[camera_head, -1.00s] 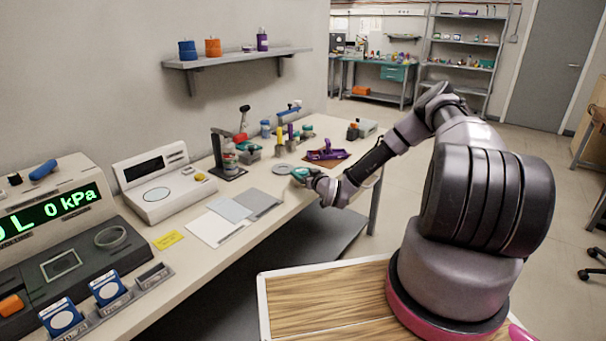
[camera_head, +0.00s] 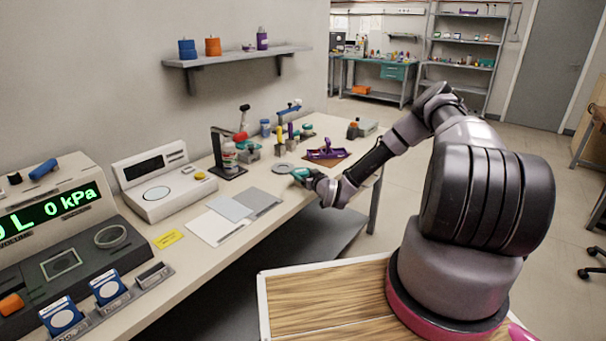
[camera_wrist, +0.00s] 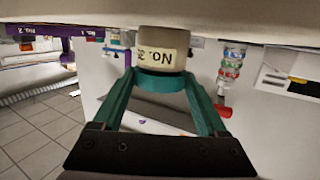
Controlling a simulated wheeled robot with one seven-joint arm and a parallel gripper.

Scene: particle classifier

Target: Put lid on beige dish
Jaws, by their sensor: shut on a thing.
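A teal lid (camera_wrist: 160,82) lies against the dish's mouth side, between my teal fingers. My gripper (camera_wrist: 160,78) is shut on the lid. I cannot tell whether the lid is fully seated. In the head view my gripper (camera_head: 300,175) is low over the front edge of the bench, beside a grey disc. The dish is not distinguishable there.
The bench (camera_head: 200,240) holds a scale (camera_head: 160,185), grey and white sheets (camera_head: 232,208), a stand with a bottle (camera_head: 228,158) and a purple holder (camera_head: 325,151). Several small tools and containers stand behind the gripper. The floor to the right is open.

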